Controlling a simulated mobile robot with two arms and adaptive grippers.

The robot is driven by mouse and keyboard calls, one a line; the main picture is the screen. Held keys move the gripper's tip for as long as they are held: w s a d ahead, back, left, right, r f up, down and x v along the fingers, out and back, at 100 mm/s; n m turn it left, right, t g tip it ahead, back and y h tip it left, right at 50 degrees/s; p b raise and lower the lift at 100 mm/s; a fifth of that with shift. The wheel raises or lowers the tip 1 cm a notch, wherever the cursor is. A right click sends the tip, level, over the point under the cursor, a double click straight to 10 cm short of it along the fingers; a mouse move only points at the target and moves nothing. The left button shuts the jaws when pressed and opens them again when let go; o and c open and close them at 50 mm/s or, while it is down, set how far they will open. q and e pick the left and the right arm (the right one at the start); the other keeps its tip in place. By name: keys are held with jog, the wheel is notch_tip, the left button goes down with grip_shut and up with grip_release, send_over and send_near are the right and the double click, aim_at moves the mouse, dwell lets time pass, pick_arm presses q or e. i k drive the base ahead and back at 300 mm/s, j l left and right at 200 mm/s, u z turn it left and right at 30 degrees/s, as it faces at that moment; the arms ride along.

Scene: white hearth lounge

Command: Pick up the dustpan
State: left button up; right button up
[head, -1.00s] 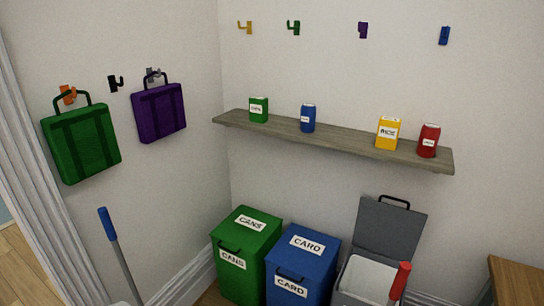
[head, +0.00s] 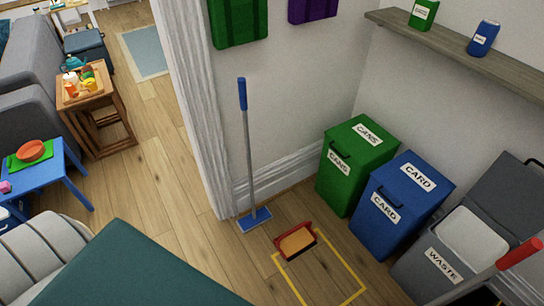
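A red dustpan with an orange-tan inside (head: 297,240) lies on the wood floor in the head view, at the far edge of a yellow outlined square (head: 350,268). It is right of the blue-headed broom (head: 254,219), which stands upright by the wall's corner with its blue grip at the top. Neither of my grippers is in the head view, and nothing is touching the dustpan.
Green CANS bin (head: 345,180), blue CARD bin (head: 390,220) and grey WASTE bin (head: 425,268) line the wall. A red-gripped pole (head: 520,252) crosses the lower right. A dark green flat surface (head: 140,275) fills the lower left. Floor around the yellow square looks clear.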

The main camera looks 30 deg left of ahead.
aim_at(298, 240)
jog(key=u, duration=0.6)
jog(key=z, duration=1.55)
jog(key=u, duration=1.55)
jog(key=i+l, duration=0.25)
jog(key=i, duration=0.2)
jog(key=u, duration=0.05)
